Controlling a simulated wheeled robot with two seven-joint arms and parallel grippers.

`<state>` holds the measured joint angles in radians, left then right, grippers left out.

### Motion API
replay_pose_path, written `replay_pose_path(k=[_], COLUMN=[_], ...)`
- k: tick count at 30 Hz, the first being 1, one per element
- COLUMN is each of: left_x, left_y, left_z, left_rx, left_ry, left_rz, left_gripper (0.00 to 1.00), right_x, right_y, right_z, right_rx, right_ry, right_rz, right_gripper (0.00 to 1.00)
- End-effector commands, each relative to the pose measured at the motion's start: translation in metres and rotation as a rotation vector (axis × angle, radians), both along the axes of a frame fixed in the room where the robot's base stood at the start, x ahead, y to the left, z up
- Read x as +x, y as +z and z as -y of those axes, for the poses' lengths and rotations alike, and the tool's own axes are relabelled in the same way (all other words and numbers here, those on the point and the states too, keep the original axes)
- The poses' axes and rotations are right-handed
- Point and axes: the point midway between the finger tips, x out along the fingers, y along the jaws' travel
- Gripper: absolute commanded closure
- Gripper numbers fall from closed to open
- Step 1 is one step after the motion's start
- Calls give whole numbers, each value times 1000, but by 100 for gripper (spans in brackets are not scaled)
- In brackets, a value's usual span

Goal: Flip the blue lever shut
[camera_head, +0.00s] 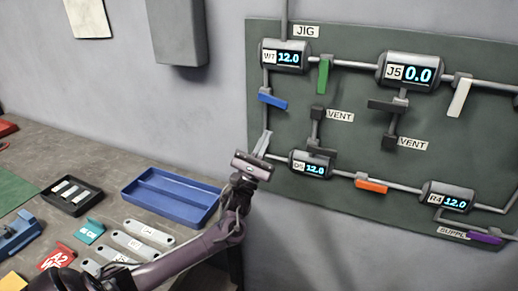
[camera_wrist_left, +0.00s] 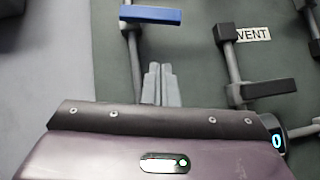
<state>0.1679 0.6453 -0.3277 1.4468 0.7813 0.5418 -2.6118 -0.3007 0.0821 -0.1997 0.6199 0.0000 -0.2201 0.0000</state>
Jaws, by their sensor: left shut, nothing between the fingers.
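The blue lever (camera_head: 272,100) is on the upright pipe at the left side of the dark green wall panel, below the W7 gauge. It sticks out to the right, across the pipe. It also shows at the top of the left wrist view (camera_wrist_left: 151,15). My left gripper (camera_head: 264,138) is in front of the panel, below the blue lever and apart from it. Its shut, empty fingers (camera_wrist_left: 158,73) point up towards the lever in the wrist view. My right gripper is not in view.
The panel (camera_head: 350,220) also carries a green lever (camera_head: 324,75), a white lever (camera_head: 460,97), an orange lever (camera_head: 371,187), a purple lever (camera_head: 484,237) and dark vent levers. Left below stands a workbench with a blue tray (camera_head: 171,178) and several loose brackets.

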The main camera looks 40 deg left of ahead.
Motion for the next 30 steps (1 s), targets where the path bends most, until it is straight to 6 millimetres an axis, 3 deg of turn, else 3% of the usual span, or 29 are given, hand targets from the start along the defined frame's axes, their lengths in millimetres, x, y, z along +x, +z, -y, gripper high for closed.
replay_pose_path(k=[1, 4, 9, 25, 30], left_x=[8, 23, 22, 23, 25], left_y=[13, 26, 50, 59, 73], left_z=[0, -1, 5, 7, 15], left_rx=[-2, -2, -2, -5, -128], left_ry=[2, 1, -1, -1, -2], left_rz=[3, 2, -1, -1, 31], left_gripper=[100, 100, 100, 100, 100], right_x=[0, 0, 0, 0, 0], right_y=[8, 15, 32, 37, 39], right_z=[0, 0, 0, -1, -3], right_rx=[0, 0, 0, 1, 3], right_ry=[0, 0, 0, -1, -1], right_rz=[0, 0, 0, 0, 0], right_gripper=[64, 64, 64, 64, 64])
